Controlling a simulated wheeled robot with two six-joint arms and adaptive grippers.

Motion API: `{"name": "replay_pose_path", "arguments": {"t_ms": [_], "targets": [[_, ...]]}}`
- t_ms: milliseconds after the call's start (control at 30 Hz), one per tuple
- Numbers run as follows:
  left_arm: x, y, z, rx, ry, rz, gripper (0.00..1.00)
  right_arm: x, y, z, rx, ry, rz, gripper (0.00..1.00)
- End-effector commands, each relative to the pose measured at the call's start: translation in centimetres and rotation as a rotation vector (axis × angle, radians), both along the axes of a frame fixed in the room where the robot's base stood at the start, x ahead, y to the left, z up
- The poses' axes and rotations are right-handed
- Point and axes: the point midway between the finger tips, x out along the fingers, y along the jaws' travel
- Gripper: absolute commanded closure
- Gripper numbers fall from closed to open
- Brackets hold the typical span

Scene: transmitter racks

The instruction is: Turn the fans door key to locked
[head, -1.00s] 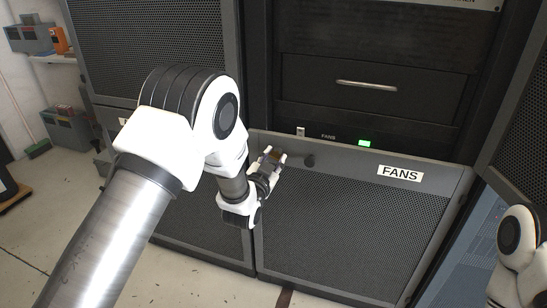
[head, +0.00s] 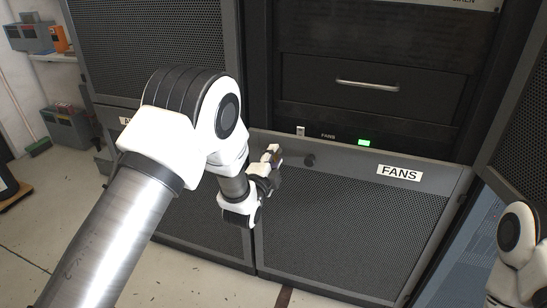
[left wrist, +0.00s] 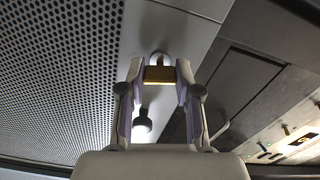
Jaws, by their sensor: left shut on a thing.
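The fans door (head: 350,215) is a grey-framed mesh panel with a white FANS label (head: 400,173). My left gripper (head: 272,154) is at the upper left corner of this door. In the left wrist view its two fingers (left wrist: 160,74) are shut on a small brass-coloured piece, the key (left wrist: 160,75). A silvery round lock (left wrist: 159,57) shows just beyond the key, against the door frame. The key's shaft and the lock marks are hidden, so I cannot tell the key's position. In the head view the fingers hide the key. My right gripper is out of view.
Above are a small switch (head: 301,131), a lit green indicator (head: 364,142) and a drawer handle (head: 366,85). An open mesh door (head: 520,120) stands at right.

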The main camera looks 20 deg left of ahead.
Motion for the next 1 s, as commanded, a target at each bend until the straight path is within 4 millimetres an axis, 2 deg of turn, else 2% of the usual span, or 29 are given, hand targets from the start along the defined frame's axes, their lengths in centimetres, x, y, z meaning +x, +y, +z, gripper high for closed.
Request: {"name": "replay_pose_path", "arguments": {"t_ms": [400,967,1000], "targets": [[-0.01,-0.02,-0.07,0.221,-0.007,0.000,1.00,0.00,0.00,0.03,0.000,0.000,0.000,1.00],[-0.02,-0.02,-0.09,0.255,-0.007,-0.001,1.00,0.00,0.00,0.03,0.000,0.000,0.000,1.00],[-0.02,-0.02,-0.09,0.255,-0.007,-0.001,0.56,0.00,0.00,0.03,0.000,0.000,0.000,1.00]]}}
